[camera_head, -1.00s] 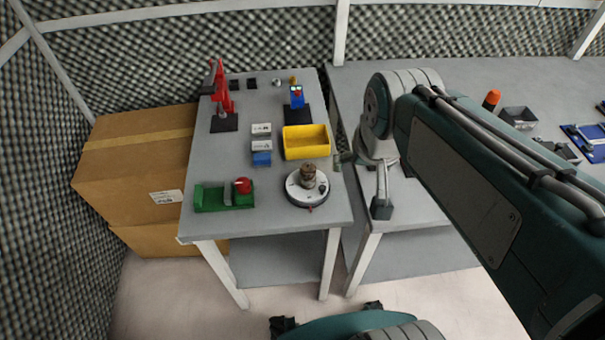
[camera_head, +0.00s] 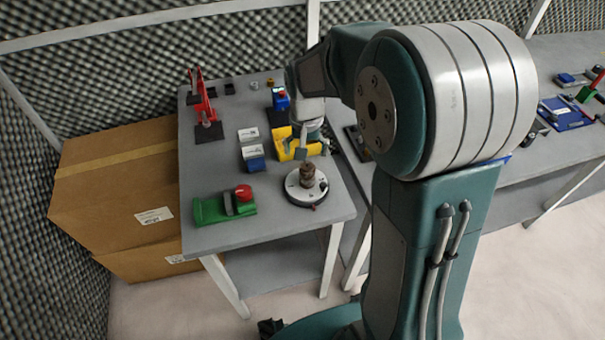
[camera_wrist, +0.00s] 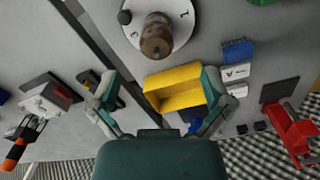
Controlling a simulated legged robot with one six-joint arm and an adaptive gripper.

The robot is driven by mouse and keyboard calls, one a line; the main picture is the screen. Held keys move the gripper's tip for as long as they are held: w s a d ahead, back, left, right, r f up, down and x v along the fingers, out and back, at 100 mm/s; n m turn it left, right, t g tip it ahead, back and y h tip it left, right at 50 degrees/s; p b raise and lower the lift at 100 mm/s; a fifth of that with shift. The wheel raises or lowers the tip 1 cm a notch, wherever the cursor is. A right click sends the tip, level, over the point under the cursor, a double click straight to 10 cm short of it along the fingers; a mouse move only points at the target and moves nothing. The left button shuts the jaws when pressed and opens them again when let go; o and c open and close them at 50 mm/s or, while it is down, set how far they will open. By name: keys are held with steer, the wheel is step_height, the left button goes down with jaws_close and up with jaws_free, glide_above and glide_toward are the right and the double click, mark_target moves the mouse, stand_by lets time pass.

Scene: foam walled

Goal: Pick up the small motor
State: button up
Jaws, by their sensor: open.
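A small brown, stubby cylinder (camera_head: 307,174), which looks like the small motor, stands upright on a round white disc (camera_head: 296,194) near the table's front right corner. In the wrist view the brown cylinder (camera_wrist: 157,36) and the disc (camera_wrist: 184,14) are near the top, beyond my fingertips. My gripper (camera_head: 312,147) is over the yellow bin, just behind the cylinder and apart from it. In the wrist view my gripper (camera_wrist: 158,80) has its two fingers spread wide with nothing held between them.
The yellow bin (camera_head: 284,153) is partly hidden by my gripper. Blue and white blocks (camera_head: 253,153) stand left of it. A green fixture with a red knob (camera_head: 211,209) is at front left. A red stand (camera_head: 206,112) and a blue device (camera_head: 281,99) are farther back.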

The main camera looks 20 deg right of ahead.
mark_target(307, 166)
steer(key=shift+d+f, duration=0.25)
steer(key=shift+f, duration=0.4)
steer(key=shift+d+f, duration=0.2)
steer(key=shift+f, duration=0.4)
steer(key=f, duration=0.5)
steer(key=shift+w+a, duration=0.3)
steer(key=shift+a, duration=0.05)
steer(key=shift+d+f, duration=0.2)
steer(key=shift+f, duration=0.1)
steer(key=shift+d, duration=0.2)
steer(key=shift+c, duration=0.6)
steer(key=c, duration=1.1)
steer(key=shift+a, duration=0.2)
jaws_close()
